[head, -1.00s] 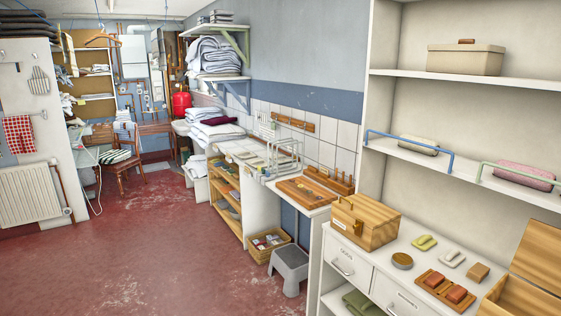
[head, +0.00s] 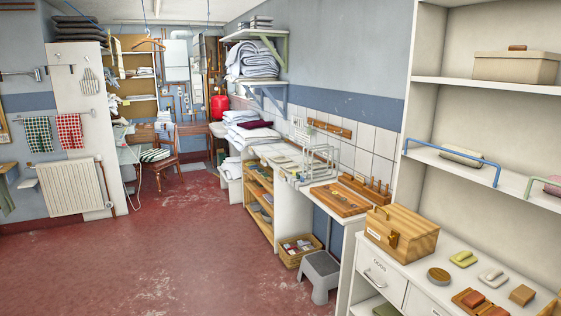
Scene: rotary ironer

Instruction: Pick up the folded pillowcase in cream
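A small cream bundle (head: 462,156) lies on the middle shelf of the white shelf unit at the right, behind a blue rail (head: 440,155). It has a rounded, folded look, but I cannot tell for certain that it is the pillowcase. A pink bundle (head: 553,186) on the same shelf is cut off by the right edge. Neither of my grippers is in the head view.
Below the shelf, a white drawer counter (head: 383,255) holds a wooden box (head: 402,235) and several small items. A grey step stool (head: 320,273) and a basket (head: 299,250) stand on the floor. The red floor (head: 150,255) is clear at centre and left.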

